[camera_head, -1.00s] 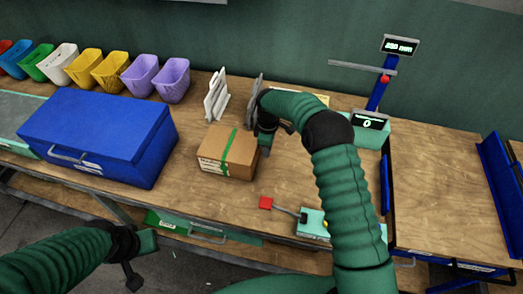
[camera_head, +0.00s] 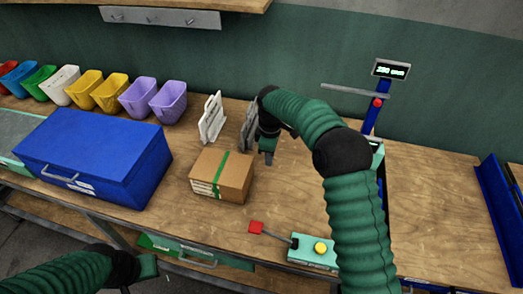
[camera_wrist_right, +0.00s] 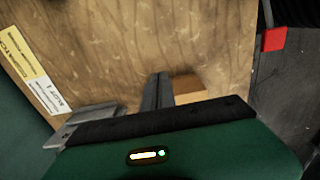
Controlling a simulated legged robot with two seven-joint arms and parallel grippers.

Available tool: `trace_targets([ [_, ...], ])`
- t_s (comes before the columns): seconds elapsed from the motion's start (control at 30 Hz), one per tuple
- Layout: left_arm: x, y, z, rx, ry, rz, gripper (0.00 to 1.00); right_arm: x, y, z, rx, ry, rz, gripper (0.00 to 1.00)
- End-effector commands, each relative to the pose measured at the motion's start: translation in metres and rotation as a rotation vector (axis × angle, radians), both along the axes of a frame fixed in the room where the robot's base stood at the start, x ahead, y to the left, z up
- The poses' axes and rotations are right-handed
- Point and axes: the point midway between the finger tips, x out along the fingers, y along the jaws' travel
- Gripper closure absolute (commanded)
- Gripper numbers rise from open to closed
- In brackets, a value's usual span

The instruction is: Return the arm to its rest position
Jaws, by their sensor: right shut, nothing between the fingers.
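My right arm reaches over the bench in the head view, with its right gripper (camera_head: 267,153) pointing down behind and to the right of a brown cardboard box (camera_head: 234,176) with a green strap. The gripper is shut and empty. In the right wrist view its shut fingers (camera_wrist_right: 157,92) stand together, with part of the box (camera_wrist_right: 188,87) beyond them. My left gripper (camera_head: 143,272) is at the lower left of the head view, in front of the bench edge. Its fingers are too dark and cut off to tell open from shut.
A blue toolbox (camera_head: 85,145) and a row of coloured bins (camera_head: 92,86) stand to the left. White and grey upright plates (camera_head: 211,118) are near the gripper. A teal box with a yellow button (camera_head: 320,248) and red-tipped lever (camera_head: 256,227) is in front.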

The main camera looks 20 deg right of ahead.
Motion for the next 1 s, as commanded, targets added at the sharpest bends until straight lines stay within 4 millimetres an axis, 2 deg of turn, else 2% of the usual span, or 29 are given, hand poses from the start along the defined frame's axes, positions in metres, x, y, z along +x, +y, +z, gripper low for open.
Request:
trace_targets([
  [0.17,0.0,0.0,0.0,0.0,0.0,0.0,1.0,-0.003,0.001,0.003,-0.001,-0.004,-0.014,1.0],
  [0.27,0.0,0.0,0.0,0.0,0.0,0.0,1.0,-0.02,0.007,0.01,-0.006,-0.025,-0.087,1.0],
  [0.37,0.0,0.0,0.0,0.0,0.0,0.0,1.0,-0.057,0.014,0.018,-0.005,-0.064,-0.239,1.0],
  [0.47,0.0,0.0,0.0,0.0,0.0,-0.001,1.0,-0.108,0.016,0.022,0.011,-0.113,-0.437,1.0],
  [0.6,0.0,0.0,0.0,0.0,0.0,0.0,1.0,-0.186,0.013,0.019,0.055,-0.171,-0.727,1.0],
  [0.7,0.0,0.0,0.0,0.0,0.0,0.0,1.0,-0.231,0.011,0.012,0.09,-0.196,-0.891,1.0],
  [0.83,0.0,0.0,0.0,0.0,0.0,0.0,1.0,-0.261,0.01,0.006,0.116,-0.212,-1.005,1.0],
  [1.0,0.0,0.0,0.0,0.0,0.0,0.0,1.0,-0.265,0.01,0.005,0.12,-0.213,-1.022,1.0],
])
